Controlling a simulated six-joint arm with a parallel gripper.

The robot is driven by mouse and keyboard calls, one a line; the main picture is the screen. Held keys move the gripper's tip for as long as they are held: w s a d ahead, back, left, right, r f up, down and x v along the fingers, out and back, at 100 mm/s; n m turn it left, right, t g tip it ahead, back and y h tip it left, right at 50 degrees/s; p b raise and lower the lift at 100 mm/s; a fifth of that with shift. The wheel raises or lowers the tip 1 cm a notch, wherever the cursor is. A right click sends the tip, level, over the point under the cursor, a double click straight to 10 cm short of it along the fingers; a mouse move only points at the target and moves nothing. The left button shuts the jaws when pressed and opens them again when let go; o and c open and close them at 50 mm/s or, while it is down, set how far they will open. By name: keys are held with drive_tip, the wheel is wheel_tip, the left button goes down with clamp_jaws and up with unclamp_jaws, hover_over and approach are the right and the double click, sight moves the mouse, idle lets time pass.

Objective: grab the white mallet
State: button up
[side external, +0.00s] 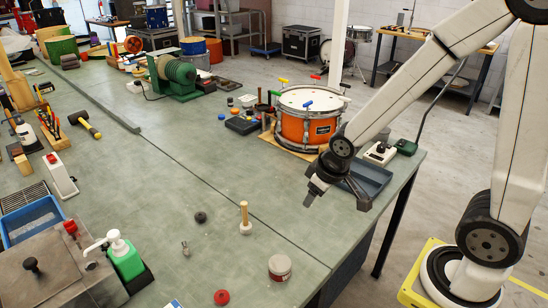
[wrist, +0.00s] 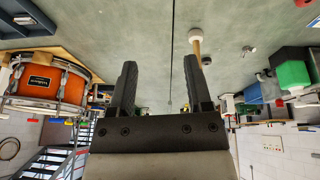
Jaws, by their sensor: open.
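The white mallet (side external: 245,227) stands upright near the middle of the bench, white head down and pale wooden handle up. It also shows in the wrist view (wrist: 195,35), where the picture is upside down; its handle runs down beside the right-hand finger, which seems to cover part of it. My gripper (side external: 308,200) is open and empty above the bench, to the right of the mallet and higher in the side view. In the wrist view the two dark fingers (wrist: 159,70) are apart, with nothing held between them.
An orange drum (side external: 308,125) stands behind my gripper, with a dark tray (side external: 368,180) beside it. A dark puck (side external: 200,217), a small metal piece (side external: 185,248), a tin (side external: 280,267) and a red knob (side external: 221,297) surround the mallet, with bare bench between. A green bottle (side external: 125,260) stands front left.

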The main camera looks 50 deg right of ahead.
drive_tip(key=w+d+f+n+t+y, duration=0.25)
drive_tip(key=w+n+t, duration=0.3)
drive_tip(key=w, duration=0.95)
drive_tip(key=n+g+y, duration=0.4)
drive_tip(key=n+y, duration=0.2)
drive_tip(key=y, duration=0.4)
approach(245, 217)
drive_tip(key=shift+w+a+t, duration=0.25)
drive_tip(key=shift+w+a, duration=0.3)
drive_tip(key=shift+a, duration=0.05)
drive_tip(key=shift+a, duration=0.1)
drive_tip(key=shift+x, duration=1.25)
drive_tip(key=shift+w+a+n, duration=0.1)
drive_tip(key=shift+n, duration=0.15)
